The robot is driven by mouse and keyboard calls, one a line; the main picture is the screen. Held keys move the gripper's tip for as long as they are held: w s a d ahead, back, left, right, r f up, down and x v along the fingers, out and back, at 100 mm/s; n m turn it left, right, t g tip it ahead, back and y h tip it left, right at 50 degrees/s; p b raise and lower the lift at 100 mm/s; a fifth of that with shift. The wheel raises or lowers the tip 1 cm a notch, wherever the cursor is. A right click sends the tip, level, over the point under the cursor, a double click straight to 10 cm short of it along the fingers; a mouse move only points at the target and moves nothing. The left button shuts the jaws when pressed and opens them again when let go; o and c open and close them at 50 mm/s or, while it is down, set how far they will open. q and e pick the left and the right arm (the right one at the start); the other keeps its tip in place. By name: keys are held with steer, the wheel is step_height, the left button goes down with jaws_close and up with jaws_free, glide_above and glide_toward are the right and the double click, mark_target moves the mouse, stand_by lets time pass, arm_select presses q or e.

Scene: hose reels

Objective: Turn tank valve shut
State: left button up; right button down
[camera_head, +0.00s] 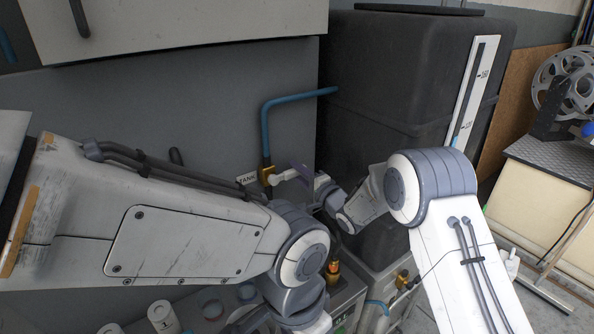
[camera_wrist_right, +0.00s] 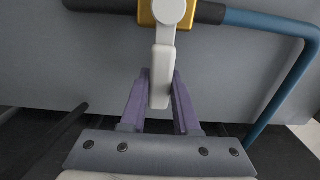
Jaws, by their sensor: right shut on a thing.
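The tank valve has a brass body (camera_head: 267,175) on the blue pipe, beside a white "TANK" label (camera_head: 247,178). Its white lever (camera_head: 284,176) points right in the head view, across the pipe. In the right wrist view, the lever (camera_wrist_right: 161,80) runs from the brass body (camera_wrist_right: 147,14) down between the purple fingers. My right gripper (camera_head: 301,172) is shut on the lever's outer part. It also shows in the right wrist view (camera_wrist_right: 161,88). My left arm crosses the head view from the left; its gripper is out of sight below the frame.
The blue pipe (camera_head: 282,99) bends from the valve to the large dark tank (camera_head: 408,75). A gauge strip (camera_head: 473,93) is on the tank. Rolls and fittings lie on a low surface at the bottom, near my left arm. A bench with a reel (camera_head: 566,78) stands at right.

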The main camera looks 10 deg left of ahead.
steer(key=shift+f, duration=0.3)
steer(key=c, duration=0.6)
jaws_free()
steer(key=shift+d, duration=0.1)
steer(key=shift+c, duration=0.2)
steer(key=shift+r, duration=0.15)
steer(key=b+v, duration=0.3)
steer(key=v, duration=0.7)
steer(key=shift+s, duration=0.2)
steer(key=shift+d, duration=0.15)
